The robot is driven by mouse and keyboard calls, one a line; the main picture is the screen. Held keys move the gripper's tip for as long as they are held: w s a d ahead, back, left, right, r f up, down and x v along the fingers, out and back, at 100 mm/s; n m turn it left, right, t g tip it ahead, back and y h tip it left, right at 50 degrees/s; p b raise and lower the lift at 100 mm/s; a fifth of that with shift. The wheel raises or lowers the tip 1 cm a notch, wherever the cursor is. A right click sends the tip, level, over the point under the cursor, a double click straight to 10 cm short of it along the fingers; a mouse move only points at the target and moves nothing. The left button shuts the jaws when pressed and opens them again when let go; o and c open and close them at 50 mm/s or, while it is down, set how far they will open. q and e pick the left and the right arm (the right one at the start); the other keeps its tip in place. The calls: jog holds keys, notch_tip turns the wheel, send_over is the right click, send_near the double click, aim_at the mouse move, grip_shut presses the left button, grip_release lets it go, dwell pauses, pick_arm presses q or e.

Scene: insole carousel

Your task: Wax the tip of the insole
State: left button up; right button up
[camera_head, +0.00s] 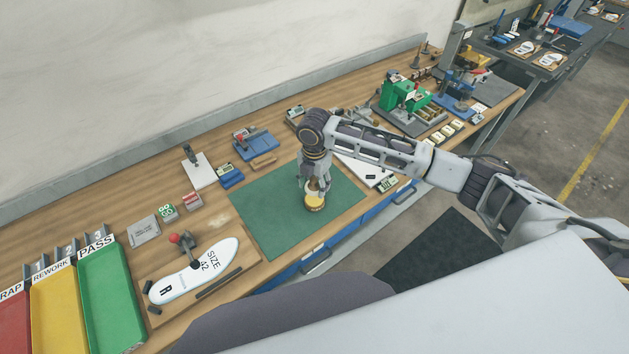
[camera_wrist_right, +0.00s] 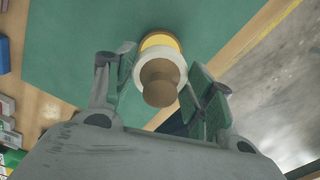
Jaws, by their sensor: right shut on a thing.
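A white insole marked SIZE 42 (camera_head: 218,252) lies on a wooden board (camera_head: 236,279) at the lower left, under a toggle clamp with a red knob (camera_head: 175,239). A round tin of yellow wax (camera_head: 315,204) stands on the green mat. My right gripper (camera_head: 316,186) points down over the tin, shut on a small applicator with a brown round handle (camera_wrist_right: 159,84) and a white collar (camera_wrist_right: 146,64). The applicator is right above the yellow wax (camera_wrist_right: 158,41); I cannot tell whether they touch. My left gripper is not in view.
The green mat (camera_head: 262,220) is mostly bare around the tin. Red, yellow (camera_head: 60,310) and green (camera_head: 112,300) trays stand at the left. A green fixture (camera_head: 405,92) and other tools stand at the far right.

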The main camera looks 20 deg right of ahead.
aim_at(315, 199)
jog(key=shift+f, duration=0.4)
notch_tip(315, 199, down, 2)
jog(key=shift+f+b, duration=0.1)
jog(key=shift+b, duration=0.75)
jog(key=shift+f+b, duration=0.95)
jog(key=shift+b, duration=0.25)
jog(key=shift+f, duration=0.45)
jog(key=shift+s+f+p, duration=0.15)
jog(key=shift+f+p, duration=0.05)
jog(key=shift+p, duration=0.25)
dwell(3.4)
jog(key=shift+r, duration=0.1)
jog(key=shift+r+p, duration=1.35)
jog(key=shift+p, duration=0.1)
jog(key=shift+r, duration=2.2)
